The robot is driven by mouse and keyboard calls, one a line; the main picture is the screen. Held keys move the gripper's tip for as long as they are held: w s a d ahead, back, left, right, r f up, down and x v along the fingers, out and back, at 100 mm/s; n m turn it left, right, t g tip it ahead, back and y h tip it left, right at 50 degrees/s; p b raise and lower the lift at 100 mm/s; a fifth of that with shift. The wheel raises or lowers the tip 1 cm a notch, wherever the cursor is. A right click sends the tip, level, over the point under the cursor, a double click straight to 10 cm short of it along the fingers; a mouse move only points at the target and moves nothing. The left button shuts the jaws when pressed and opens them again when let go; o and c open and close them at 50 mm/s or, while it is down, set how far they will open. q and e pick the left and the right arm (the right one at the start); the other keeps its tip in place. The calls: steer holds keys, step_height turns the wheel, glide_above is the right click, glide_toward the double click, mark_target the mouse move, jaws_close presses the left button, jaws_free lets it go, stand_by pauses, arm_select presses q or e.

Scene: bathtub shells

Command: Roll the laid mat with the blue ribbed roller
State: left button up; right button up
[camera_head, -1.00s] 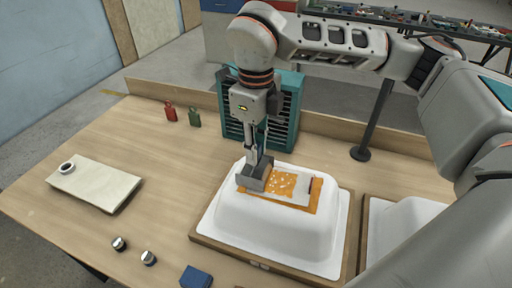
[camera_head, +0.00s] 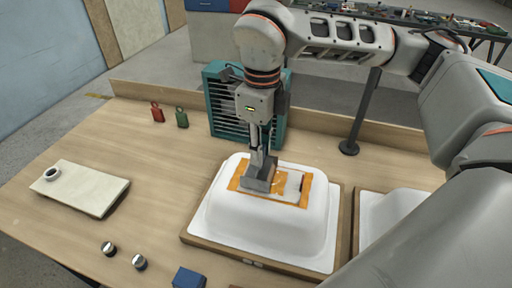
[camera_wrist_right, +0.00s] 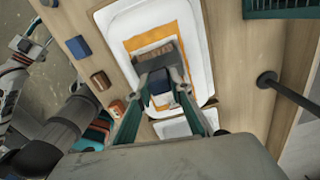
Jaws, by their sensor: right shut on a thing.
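A white upturned tub shell (camera_head: 263,222) stands on a wooden board, with an orange border (camera_head: 303,197) on its top. A whitish mat (camera_head: 291,186) lies inside this border; the tool and gripper hide its left part. My right gripper (camera_head: 262,160) points down over the mat, shut on the roller (camera_head: 258,178). The roller has a broad grey head low against the mat; its ribs cannot be made out. In the right wrist view a dark blue part of the roller (camera_wrist_right: 159,84) sits between the fingers. My left gripper (camera_wrist_right: 33,42) seems partly visible there, too small to read.
A second white shell (camera_head: 385,215) stands at the right. A teal slatted crate (camera_head: 222,100) and a dark post (camera_head: 362,110) stand behind. A pale slab (camera_head: 85,190), two small knobs (camera_head: 108,248) and a blue block (camera_head: 188,278) lie at the left and front.

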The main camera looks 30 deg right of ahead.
steer(key=shift+s+d+f, duration=0.15)
steer(key=shift+s+d, duration=0.6)
steer(key=shift+s, duration=0.15)
steer(key=shift+s+d+f, duration=0.15)
steer(key=shift+s+d, duration=0.55)
steer(key=shift+s, duration=0.15)
jaws_close()
steer(key=shift+s+d+b, duration=0.4)
steer(key=shift+s+d, duration=0.5)
steer(key=shift+s, duration=0.1)
steer(key=shift+w+a+r, duration=0.1)
steer(key=shift+w+a, duration=0.6)
steer(key=shift+w, duration=0.15)
steer(key=shift+w+a+r, duration=0.15)
steer(key=shift+w+a, duration=0.6)
steer(key=shift+w, duration=0.15)
steer(key=shift+w+a+r+p, duration=0.15)
steer(key=shift+w+a+p, duration=0.2)
steer(key=shift+w+a, duration=1.85)
steer(key=shift+w, duration=0.2)
